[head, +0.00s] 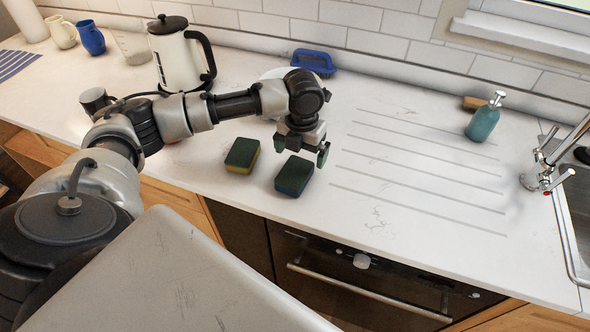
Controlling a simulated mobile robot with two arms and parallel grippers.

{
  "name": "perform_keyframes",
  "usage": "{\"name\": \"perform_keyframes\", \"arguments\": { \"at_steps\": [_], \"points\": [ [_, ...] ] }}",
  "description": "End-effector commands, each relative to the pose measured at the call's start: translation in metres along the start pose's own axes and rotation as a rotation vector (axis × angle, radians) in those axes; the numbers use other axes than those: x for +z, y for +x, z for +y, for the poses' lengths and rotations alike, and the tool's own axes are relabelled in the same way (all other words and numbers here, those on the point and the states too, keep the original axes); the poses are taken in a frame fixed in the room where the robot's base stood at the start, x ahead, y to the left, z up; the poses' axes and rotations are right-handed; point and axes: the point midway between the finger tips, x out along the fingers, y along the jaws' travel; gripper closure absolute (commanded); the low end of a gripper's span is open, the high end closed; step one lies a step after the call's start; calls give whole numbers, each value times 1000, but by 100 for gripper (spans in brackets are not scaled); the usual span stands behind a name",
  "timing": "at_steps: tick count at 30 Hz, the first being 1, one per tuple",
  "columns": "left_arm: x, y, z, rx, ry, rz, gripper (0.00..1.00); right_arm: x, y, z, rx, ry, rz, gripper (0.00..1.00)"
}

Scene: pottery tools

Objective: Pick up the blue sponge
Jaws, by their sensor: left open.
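The blue sponge (294,178) lies flat on the white counter, with a dark green top and blue sides. A second sponge (241,156), with a dark green top and yellow sides, lies to its left, a short gap away. My left gripper (302,150) points down just behind and above the blue sponge. Its jaws are open, with one green-tipped finger on each side and nothing seen between them. I cannot tell its exact height above the counter. My right gripper is not in view.
A kettle (175,60), a blue mug (90,38) and a clear measuring cup (132,46) stand at the back left. A blue brush (313,61) lies by the wall. A teal soap bottle (483,120) and the sink tap (548,165) are right. The grooved counter between is clear.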

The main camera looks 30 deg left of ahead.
Motion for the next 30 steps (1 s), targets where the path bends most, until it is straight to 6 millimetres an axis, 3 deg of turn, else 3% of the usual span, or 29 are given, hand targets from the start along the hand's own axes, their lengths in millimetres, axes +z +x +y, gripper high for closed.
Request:
{"name": "perform_keyframes", "arguments": {
  "at_steps": [9, 17, 25, 30],
  "points": [
    [-5, 42, 1, 1, 0, 3, 1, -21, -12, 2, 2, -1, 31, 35],
    [-4, 46, 1, 0, 1, 0, 1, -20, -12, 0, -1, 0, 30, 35],
    [-4, 46, 1, 0, 1, 0, 38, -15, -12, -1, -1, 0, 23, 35],
    [-4, 46, 1, 0, 1, 0, 38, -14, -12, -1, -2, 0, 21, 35]
  ]
}}
